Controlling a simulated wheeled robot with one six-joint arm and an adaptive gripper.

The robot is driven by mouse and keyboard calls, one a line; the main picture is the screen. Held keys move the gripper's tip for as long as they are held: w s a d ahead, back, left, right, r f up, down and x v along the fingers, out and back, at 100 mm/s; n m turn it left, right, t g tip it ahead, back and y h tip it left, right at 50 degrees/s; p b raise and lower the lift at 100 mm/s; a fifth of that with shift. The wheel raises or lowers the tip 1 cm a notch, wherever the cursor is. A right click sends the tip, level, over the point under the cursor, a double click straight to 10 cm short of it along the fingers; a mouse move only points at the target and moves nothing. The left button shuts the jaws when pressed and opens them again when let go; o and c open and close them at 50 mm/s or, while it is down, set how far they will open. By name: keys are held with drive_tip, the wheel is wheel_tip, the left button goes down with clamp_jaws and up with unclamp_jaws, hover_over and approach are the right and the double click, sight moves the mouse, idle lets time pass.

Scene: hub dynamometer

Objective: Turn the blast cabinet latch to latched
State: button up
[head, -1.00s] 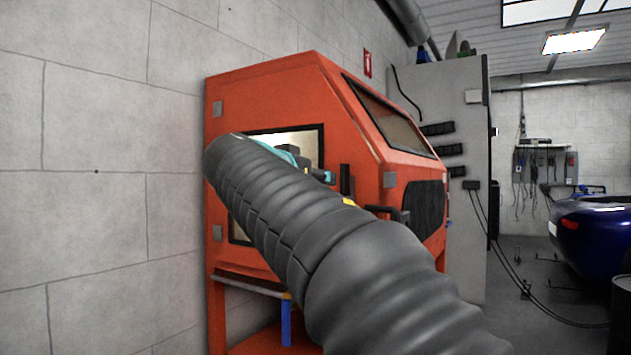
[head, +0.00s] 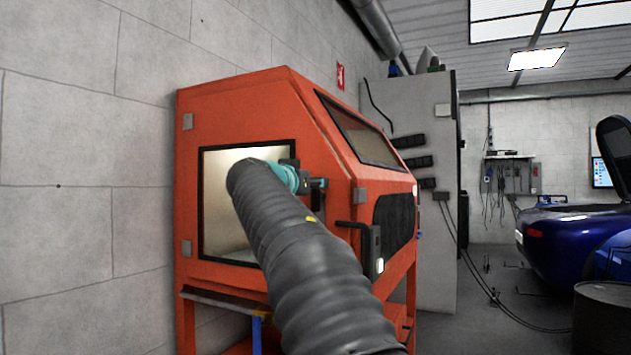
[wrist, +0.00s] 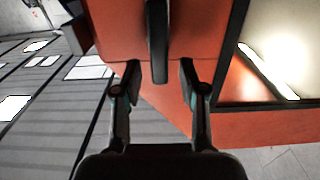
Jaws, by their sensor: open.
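The orange blast cabinet (head: 330,165) stands against the wall. Its latch (head: 353,224) is a black lever, roughly level, on a dark upright plate (head: 375,247) near the front corner. My gripper (head: 320,184) is beside the side panel, above and left of the latch in the head view. My arm hides part of the panel below it. In the wrist view my gripper (wrist: 159,78) is open, with a finger on each side of a black bar (wrist: 157,40) that looks like the latch lever. Clear space shows between the bar and both fingers; depth is hard to judge.
The cabinet's black-framed side opening (head: 222,205) is left of my gripper and shows at the right of the wrist view. A grey electrical cabinet (head: 435,190) stands behind.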

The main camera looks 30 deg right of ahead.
drive_tip(key=shift+x, duration=0.85)
clamp_jaws()
